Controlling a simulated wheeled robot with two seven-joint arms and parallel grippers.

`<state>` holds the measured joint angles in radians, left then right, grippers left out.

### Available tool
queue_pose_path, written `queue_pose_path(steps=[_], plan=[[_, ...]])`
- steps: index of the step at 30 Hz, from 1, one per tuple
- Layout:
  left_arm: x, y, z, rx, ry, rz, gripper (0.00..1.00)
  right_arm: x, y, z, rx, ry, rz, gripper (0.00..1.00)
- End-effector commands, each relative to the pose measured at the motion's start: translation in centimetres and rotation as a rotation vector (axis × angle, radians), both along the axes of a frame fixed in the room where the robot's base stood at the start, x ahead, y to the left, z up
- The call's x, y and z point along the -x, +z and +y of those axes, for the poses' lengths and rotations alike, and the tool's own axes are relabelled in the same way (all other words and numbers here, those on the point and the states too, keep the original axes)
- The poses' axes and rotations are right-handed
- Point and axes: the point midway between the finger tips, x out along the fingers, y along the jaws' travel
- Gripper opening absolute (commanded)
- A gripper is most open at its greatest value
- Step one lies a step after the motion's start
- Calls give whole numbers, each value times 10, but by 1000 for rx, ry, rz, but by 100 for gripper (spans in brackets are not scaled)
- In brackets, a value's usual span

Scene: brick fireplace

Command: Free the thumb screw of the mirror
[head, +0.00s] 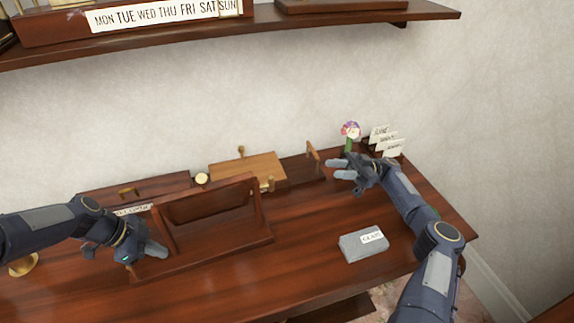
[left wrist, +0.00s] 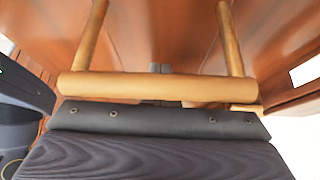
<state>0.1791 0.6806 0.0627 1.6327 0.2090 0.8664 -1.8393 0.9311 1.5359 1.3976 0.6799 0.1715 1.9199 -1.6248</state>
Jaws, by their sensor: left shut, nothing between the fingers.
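A dark wooden frame (head: 212,197) with two uprights and a tilted panel between them, which looks like the mirror, stands on the desk, left of centre in the head view. A small brass piece (head: 266,184) shows near its right upright; I cannot tell whether it is the thumb screw. My left gripper (head: 156,250) is shut and empty, just left of the frame's left upright and low over the desk. In the left wrist view the closed fingertips (left wrist: 160,69) show small beyond a golden bar. My right gripper (head: 338,169) is open and empty over the desk's right part.
A grey box with a label (head: 364,244) lies at the front right. A flower (head: 350,131) and a card holder (head: 385,143) stand behind my right gripper. A light wooden board (head: 247,169) is behind the frame. A shelf (head: 330,22) hangs above. The front middle desk is clear.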

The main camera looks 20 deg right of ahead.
Motion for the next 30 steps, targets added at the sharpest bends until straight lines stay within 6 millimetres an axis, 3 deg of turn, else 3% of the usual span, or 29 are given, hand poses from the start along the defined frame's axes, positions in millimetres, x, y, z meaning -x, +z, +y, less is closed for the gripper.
queue_pose_path(steps=[13,30], plan=[[0,4,0,0,0,-1,0,0,2,0,0,-1,0,33],[0,48,0,0,1,-1,0,0,19,0,0,-1,0,33]])
